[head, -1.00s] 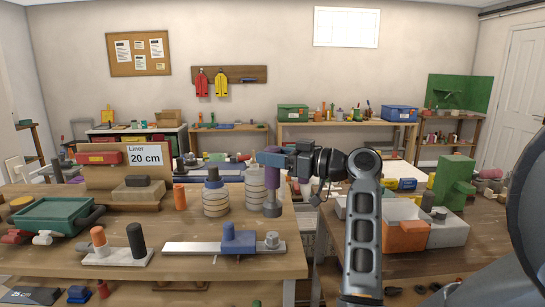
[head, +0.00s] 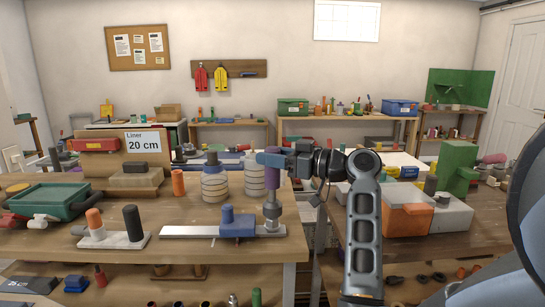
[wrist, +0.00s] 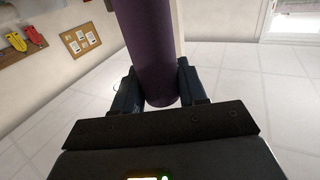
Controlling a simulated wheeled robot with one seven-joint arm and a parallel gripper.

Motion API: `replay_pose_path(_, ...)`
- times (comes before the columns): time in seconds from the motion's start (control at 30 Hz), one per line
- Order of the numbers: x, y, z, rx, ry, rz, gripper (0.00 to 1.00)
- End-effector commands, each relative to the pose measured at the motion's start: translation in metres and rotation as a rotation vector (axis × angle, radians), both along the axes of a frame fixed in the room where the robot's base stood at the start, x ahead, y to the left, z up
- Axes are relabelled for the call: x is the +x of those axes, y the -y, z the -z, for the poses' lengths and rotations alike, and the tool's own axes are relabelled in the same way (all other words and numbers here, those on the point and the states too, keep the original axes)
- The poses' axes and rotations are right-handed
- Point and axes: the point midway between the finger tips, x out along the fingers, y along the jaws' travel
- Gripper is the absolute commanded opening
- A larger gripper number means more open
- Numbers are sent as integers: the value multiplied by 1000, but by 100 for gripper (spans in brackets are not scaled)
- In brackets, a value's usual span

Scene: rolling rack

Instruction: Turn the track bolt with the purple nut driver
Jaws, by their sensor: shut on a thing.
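The purple nut driver (head: 271,184) hangs upright in my gripper (head: 274,160), above the right end of the pale metal track (head: 190,231). Its grey socket end meets the track bolt (head: 271,228); the bolt's head is mostly hidden, so I cannot tell whether the socket is around it or just resting on top. A blue block (head: 238,223) with a knob sits on the track left of the bolt. In the wrist view the purple handle (wrist: 153,60) is between the two dark fingers, and my gripper (wrist: 156,88) is shut on it.
Ringed grey cylinders (head: 214,183) and an orange cylinder (head: 178,183) stand behind the track. A white base with pegs (head: 120,241) and a green tray (head: 50,203) lie left. An orange-and-grey bin (head: 408,221) is on the right-hand table. The workbench edge (head: 220,253) runs in front.

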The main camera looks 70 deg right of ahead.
Motion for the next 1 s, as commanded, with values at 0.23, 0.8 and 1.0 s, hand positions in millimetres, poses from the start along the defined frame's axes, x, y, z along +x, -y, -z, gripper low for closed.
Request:
replay_pose_path(0.23, 0, 0, 8, 0, 1, 0, 0)
replay_pose_path(0.8, 0, 0, 23, 0, 1, 0, 0)
replay_pose_path(1.0, 0, 0, 29, 0, 1, 0, 0)
